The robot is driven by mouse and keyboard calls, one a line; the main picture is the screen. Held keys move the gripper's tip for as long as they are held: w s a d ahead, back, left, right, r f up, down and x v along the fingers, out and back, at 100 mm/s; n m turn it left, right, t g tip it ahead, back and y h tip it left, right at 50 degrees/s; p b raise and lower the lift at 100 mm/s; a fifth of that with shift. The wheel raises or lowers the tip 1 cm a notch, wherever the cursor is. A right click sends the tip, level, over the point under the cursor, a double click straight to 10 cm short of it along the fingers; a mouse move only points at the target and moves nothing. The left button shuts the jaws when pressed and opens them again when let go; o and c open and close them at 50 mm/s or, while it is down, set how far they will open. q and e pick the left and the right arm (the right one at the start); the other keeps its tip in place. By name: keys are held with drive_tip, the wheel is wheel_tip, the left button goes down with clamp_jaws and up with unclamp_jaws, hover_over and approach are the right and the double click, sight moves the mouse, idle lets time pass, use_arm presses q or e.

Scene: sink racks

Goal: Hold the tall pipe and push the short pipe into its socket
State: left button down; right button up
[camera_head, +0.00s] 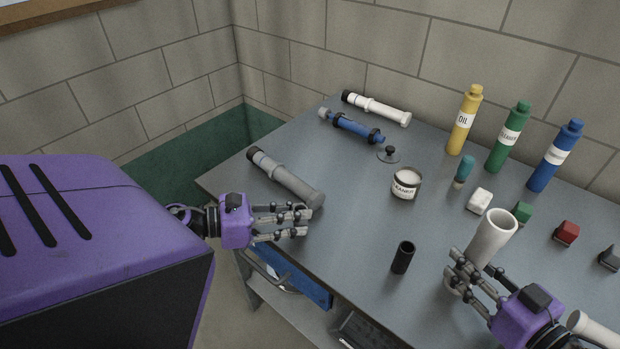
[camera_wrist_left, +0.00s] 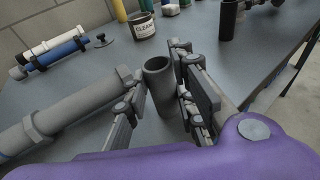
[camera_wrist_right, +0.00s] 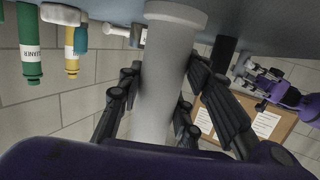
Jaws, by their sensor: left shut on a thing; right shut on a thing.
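The tall pipe (camera_head: 491,236) is white and hollow, stands on the table at the right and looks slightly tilted in the head view. My right gripper (camera_head: 466,272) is shut on its lower part. In the right wrist view, which is upside down, the tall pipe (camera_wrist_right: 163,80) runs between the fingers and has a wider collar at its table end. My left gripper (camera_head: 290,221) is shut on a short grey hollow pipe (camera_wrist_left: 159,88), seen between its fingers in the left wrist view. In the head view the fingers mostly hide this pipe. I cannot make out a separate socket.
A long grey pipe (camera_head: 285,178) lies just behind my left gripper. A black tube (camera_head: 403,257) stands between my grippers. Blue (camera_head: 350,127) and white (camera_head: 377,108) pipes lie at the back left.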

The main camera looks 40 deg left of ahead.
use_arm(q)
drive_tip(key=s+a, duration=0.5)
drive_tip(key=shift+s, duration=0.15)
drive_tip(key=shift+a, duration=0.1)
idle(0.3)
drive_tip(key=c, duration=1.4)
unclamp_jaws()
drive_tip(key=v, duration=1.2)
